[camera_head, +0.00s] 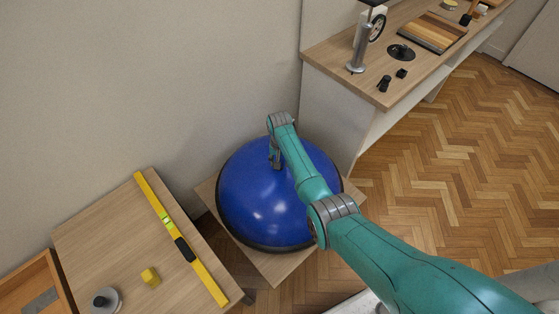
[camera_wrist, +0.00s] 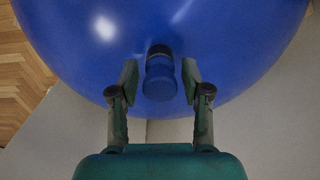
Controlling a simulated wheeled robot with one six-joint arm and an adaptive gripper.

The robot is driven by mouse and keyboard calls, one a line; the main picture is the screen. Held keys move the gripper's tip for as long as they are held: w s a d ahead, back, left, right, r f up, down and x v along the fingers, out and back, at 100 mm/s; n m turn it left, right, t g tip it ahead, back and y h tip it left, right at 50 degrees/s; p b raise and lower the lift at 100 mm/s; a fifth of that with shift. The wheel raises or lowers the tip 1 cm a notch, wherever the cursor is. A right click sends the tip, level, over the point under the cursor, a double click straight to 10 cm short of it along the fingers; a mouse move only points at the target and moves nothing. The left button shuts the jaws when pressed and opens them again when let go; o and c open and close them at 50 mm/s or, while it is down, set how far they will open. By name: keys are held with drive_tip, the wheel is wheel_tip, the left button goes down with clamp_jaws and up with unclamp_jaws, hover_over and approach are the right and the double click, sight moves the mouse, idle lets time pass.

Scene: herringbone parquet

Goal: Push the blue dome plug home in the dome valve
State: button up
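The big blue dome (camera_head: 262,208) sits on a low wooden stand, and its curved side fills the top of the wrist view (camera_wrist: 230,50). A small blue plug with a dark band (camera_wrist: 160,82) stands at the dome's surface in the wrist view. The valve hole is not distinguishable, and I cannot tell how deep the plug sits. My gripper (camera_wrist: 160,74) is open, one finger on each side of the plug with a visible gap at both. In the head view my gripper (camera_head: 275,160) is at the dome's upper part and the plug is not distinguishable.
A wooden counter (camera_head: 330,55) with several items stands behind right. Parquet floor (camera_head: 450,150) is clear at right.

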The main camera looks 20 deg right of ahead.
idle(0.3)
wheel_tip(320, 180, up, 12)
idle(0.6)
drive_tip(key=shift+f, duration=0.15)
